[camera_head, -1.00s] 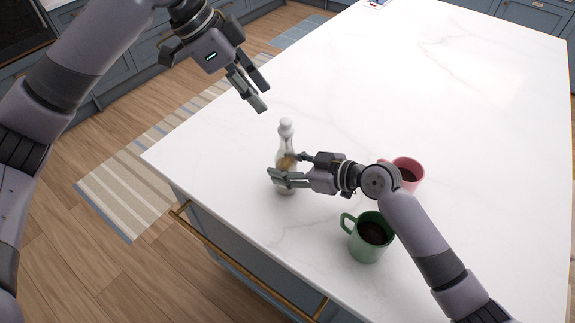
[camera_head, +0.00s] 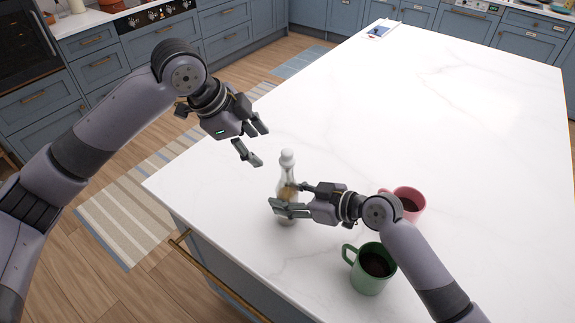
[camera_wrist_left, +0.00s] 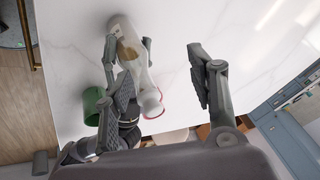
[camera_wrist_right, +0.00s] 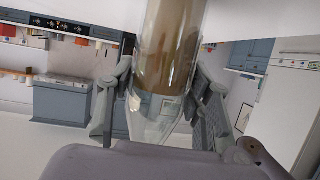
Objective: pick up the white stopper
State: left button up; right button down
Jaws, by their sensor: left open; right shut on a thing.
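The white stopper (camera_head: 287,158) sits in the neck of a clear glass bottle (camera_head: 286,178) with brownish contents. The bottle stands upright near the island's front-left corner. My right gripper (camera_head: 288,199) is shut around the bottle's body; the right wrist view shows the glass (camera_wrist_right: 168,50) between its fingers. My left gripper (camera_head: 260,146) is open and empty, just left of and slightly above the stopper in the head view. In the left wrist view the stopper (camera_wrist_left: 152,104) shows between the open fingers, nearer the left one, apart from the right one.
A green mug (camera_head: 368,274) and a pink mug (camera_head: 412,203), both with dark contents, stand to the right, close to my right arm. The white countertop (camera_head: 430,120) is mostly clear beyond. A small flat item (camera_head: 380,31) lies at its far end.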

pick_arm(q)
notch_tip(320, 180, down, 8)
jog(key=w+a+m+t+y, duration=0.1)
jog(key=a+m+t, duration=0.1)
jog(key=m+t, duration=0.2)
jog(key=m+t+h, duration=0.3)
jog(key=m+t, duration=0.7)
jog(key=m, duration=0.8)
send_near(285, 158)
jog(key=shift+m, duration=0.3)
jog(key=x, duration=0.6)
jog(key=shift+s+d, duration=0.2)
jog(key=shift+d, duration=0.2)
jog(key=shift+w+r, duration=0.1)
jog(key=shift+w, duration=0.55)
jog(key=x, duration=0.4)
jog(key=shift+w+a, duration=0.1)
jog(key=shift+w, duration=0.15)
